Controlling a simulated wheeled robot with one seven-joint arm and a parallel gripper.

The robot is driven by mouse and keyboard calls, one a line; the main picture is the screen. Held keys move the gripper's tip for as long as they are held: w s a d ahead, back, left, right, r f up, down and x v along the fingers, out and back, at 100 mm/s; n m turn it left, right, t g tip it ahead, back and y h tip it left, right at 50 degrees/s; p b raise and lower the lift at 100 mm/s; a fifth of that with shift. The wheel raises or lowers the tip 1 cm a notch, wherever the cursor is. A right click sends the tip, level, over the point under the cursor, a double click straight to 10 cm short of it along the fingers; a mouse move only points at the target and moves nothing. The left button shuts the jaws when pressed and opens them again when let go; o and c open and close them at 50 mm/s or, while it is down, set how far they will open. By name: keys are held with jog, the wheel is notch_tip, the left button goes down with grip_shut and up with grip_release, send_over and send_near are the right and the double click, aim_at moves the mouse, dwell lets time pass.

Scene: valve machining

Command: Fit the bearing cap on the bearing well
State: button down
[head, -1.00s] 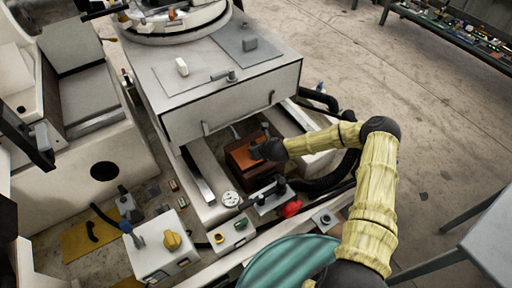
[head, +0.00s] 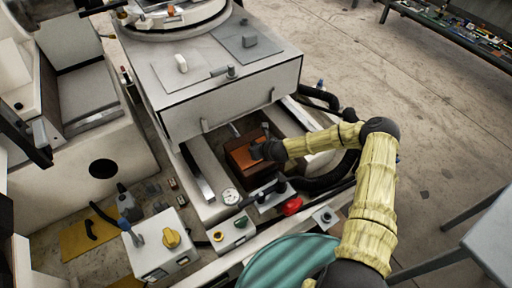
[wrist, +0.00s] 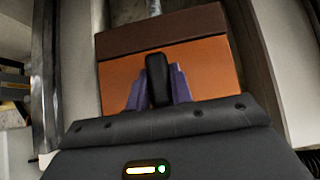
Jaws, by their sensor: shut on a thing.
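An orange-brown block with a darker brown far face, which looks like the bearing cap (head: 240,157), sits in a dark recess between two pale rails in the head view. In the wrist view the block (wrist: 205,70) lies straight ahead, with a black upright handle (wrist: 158,72) on its near part. My gripper (head: 258,151) reaches in from the right. In the wrist view its purple fingers (wrist: 158,88) are shut on the black handle from both sides. The block's underside is hidden, so I cannot tell whether it is seated. I cannot make out the bearing well beneath it.
A large grey machine housing (head: 235,100) stands behind the recess. A gauge (head: 231,196), a red knob (head: 292,206) and black hoses (head: 325,180) lie close in front and to the right. A control box with a yellow knob (head: 171,238) stands at lower left. Open floor lies right.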

jog(key=shift+f, duration=0.2)
jog(key=c, duration=1.2)
grip_release()
jog(key=shift+o, duration=0.2)
jog(key=shift+s, duration=0.1)
jog(key=p+v, duration=0.1)
jog(key=v, duration=1.6)
jog(key=shift+d, duration=0.15)
jog(key=shift+s+r, duration=0.1)
